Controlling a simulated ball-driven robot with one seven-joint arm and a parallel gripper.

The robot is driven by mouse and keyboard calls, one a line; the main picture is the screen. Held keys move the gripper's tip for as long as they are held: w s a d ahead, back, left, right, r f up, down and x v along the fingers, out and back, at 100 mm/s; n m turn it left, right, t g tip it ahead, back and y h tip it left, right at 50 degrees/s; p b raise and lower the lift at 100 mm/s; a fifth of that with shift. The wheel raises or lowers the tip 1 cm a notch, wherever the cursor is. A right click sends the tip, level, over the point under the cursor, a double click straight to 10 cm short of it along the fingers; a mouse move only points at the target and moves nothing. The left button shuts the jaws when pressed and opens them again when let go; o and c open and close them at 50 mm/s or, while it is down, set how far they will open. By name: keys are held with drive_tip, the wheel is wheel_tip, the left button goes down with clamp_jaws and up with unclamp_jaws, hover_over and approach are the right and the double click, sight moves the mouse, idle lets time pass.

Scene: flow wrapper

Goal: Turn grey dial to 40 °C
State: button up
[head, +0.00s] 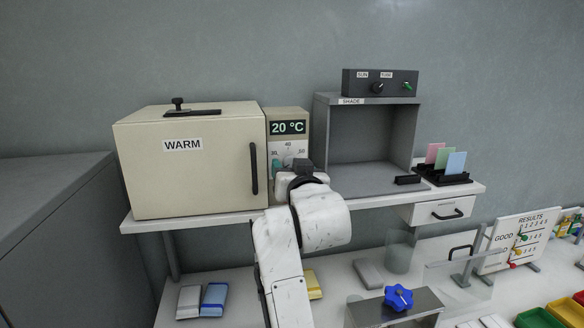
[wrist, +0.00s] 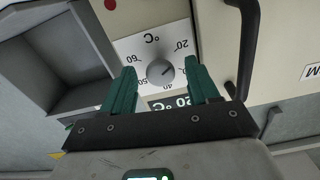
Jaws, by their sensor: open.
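The grey dial (wrist: 160,71) sits on a white scale plate (wrist: 150,50) marked in °C, shown upside down in the wrist view. Its pointer mark appears to lean toward the 20 side. The display (head: 288,127) above the scale reads 20 °C in the head view. My gripper (wrist: 160,66) is open, with one green finger on each side of the dial and gaps between the fingers and the knob. I cannot tell how far the fingertips are from the panel. In the head view my gripper (head: 282,166) hides the dial.
The WARM cabinet (head: 190,165), with its black handle (head: 254,168), stands just left of the dial panel. The open SHADE box (head: 365,145) stands to the right. Both rest on a white shelf (head: 200,217). A card rack (head: 444,175) is further right.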

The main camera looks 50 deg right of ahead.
drive_tip(key=c, duration=1)
drive_tip(key=shift+c, duration=0.2)
drive_tip(key=shift+f+m+b, duration=0.1)
drive_tip(key=shift+m+b, duration=0.2)
